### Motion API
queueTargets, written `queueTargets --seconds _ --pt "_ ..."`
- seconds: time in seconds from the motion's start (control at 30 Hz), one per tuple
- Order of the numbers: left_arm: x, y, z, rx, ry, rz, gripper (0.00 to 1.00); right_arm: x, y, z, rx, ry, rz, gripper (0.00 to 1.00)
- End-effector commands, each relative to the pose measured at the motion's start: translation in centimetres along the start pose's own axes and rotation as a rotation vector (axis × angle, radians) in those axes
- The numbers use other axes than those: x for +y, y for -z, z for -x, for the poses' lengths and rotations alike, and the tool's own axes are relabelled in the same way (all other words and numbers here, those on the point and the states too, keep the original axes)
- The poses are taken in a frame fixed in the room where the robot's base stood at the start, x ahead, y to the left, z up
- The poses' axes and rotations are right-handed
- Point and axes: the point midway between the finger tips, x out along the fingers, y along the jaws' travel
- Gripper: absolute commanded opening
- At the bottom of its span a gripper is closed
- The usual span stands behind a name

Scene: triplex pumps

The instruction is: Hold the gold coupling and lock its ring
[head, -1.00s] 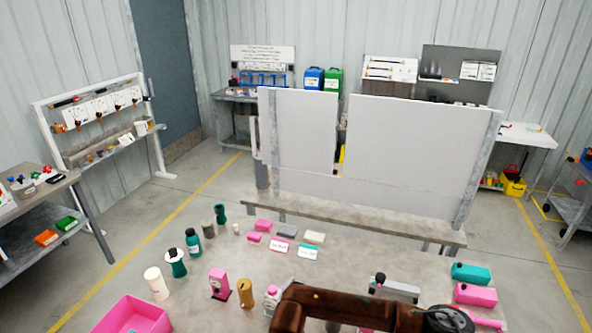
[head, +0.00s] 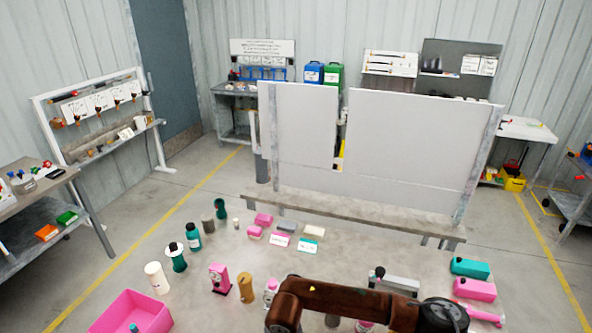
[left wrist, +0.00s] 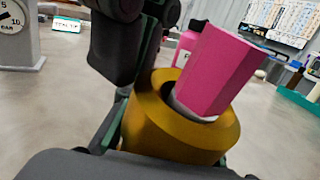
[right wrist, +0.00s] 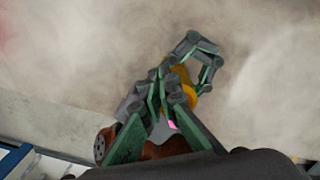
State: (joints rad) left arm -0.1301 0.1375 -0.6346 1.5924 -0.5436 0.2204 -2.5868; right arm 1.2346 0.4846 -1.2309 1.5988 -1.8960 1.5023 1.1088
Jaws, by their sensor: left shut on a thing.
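The gold coupling (left wrist: 180,120) is a thick ring-shaped body, large in the left wrist view. A pink flat-sided block (left wrist: 218,68) stands tilted in its opening. My left gripper (left wrist: 165,140) is shut on the coupling, with green finger links on both sides. A dark and green gripper part (left wrist: 118,50) stands close beside the coupling. In the right wrist view, gold (right wrist: 188,85) shows among gripper links, with a speck of pink nearer the camera. My right gripper (right wrist: 165,90) is close to the gold; its fingertips are hidden among overlapping links. Neither gripper shows clearly in the head view.
On the table, a gold-brown cylinder (head: 245,289), a pink pump-like part (head: 220,278) and several teal and white bottles stand left of my brown arm. A pink bin (head: 130,314) is at lower left. White panels (head: 415,145) rise behind.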

Motion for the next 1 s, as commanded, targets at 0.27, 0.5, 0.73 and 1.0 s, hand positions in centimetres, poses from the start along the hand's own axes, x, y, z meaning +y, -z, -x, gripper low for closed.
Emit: queueTargets --seconds 0.27,0.5,0.73,1.0 --pt "0.0 0.1 0.1 0.001 0.0 0.001 0.0 -0.1 -0.2 3.2 -0.006 0.001 -0.001 0.0" --pt "-0.1 0.1 0.1 0.002 0.0 0.001 0.0 -0.2 -0.2 5.5 -0.006 0.003 -0.003 0.0" --pt "-0.1 0.1 0.1 0.003 0.0 0.001 0.0 -0.2 -0.2 5.6 -0.006 0.003 -0.004 0.0" --pt "-0.1 0.1 0.1 0.003 0.0 0.001 0.0 -2.9 -0.5 6.4 -0.001 -0.001 -0.009 0.0"
